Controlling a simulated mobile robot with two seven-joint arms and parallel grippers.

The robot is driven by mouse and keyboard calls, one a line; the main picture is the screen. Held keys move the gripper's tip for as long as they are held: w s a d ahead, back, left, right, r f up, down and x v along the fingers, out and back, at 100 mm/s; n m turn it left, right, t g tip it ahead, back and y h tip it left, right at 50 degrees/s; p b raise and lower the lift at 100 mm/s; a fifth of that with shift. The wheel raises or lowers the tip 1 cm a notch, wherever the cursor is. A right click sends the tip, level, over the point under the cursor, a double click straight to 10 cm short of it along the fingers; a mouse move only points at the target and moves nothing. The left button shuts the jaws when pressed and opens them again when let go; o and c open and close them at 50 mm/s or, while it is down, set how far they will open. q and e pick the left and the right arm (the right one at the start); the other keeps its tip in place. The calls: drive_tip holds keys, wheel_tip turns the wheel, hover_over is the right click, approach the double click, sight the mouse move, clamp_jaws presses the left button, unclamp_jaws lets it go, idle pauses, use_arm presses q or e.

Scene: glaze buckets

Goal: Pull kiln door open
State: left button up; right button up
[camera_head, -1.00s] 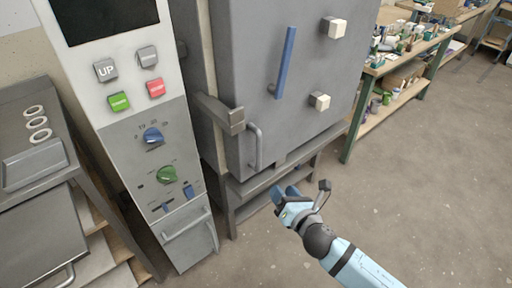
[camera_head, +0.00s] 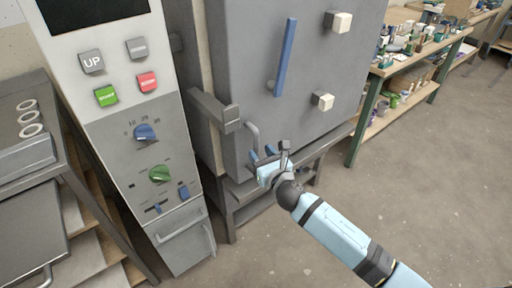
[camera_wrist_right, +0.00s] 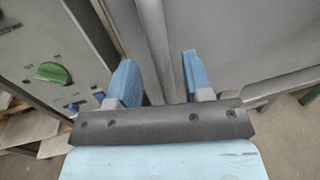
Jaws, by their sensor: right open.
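The kiln door (camera_head: 245,75) is a large grey panel and looks shut. A grey bar handle (camera_head: 253,136) stands upright on its lower left part. My right gripper (camera_head: 262,154) is at the lower end of this handle, its two blue fingers apart. In the right wrist view, the open fingers (camera_wrist_right: 160,80) point at the kiln, with a grey upright bar (camera_wrist_right: 163,45), which looks like the handle, between them. I cannot tell whether they touch it. The gripper's body partly hides the handle's lower end. My left gripper is not in view.
A grey latch bar (camera_head: 215,108) sticks out left of the handle. A blue bar (camera_head: 286,57) and two pale blocks are on the door. The control panel (camera_head: 135,110) stands close on the left. A workbench (camera_head: 395,68) is at right; the floor in front is clear.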

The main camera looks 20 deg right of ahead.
sight(257, 149)
drive_tip(key=shift+w+a, duration=0.15)
drive_tip(key=shift+w, duration=0.8)
drive_tip(key=shift+w+a, duration=0.1)
drive_tip(key=shift+w, duration=0.8)
clamp_jaws()
